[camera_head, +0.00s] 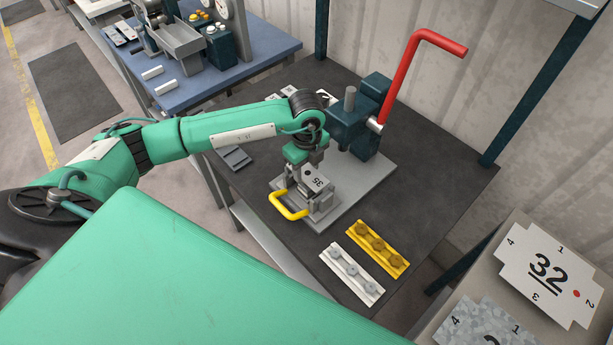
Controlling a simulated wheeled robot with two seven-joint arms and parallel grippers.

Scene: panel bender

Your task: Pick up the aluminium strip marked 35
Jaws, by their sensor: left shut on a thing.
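The aluminium strip marked 35 (315,181) is a small light plate lying at the grey fixture with the yellow handle (288,206), on the panel bender's base plate. My left gripper (305,172) comes down over it from above and is shut on the strip. The gripper's fingertips are partly hidden by its own body. I cannot tell whether the strip is lifted clear of the fixture. My right gripper is not in view.
The dark bender body (352,130) with a raised red lever (410,70) stands just behind the gripper. A yellow rack (363,250) and a white rack (351,273) lie at the table's front. The dark tabletop (440,185) is clear on the right.

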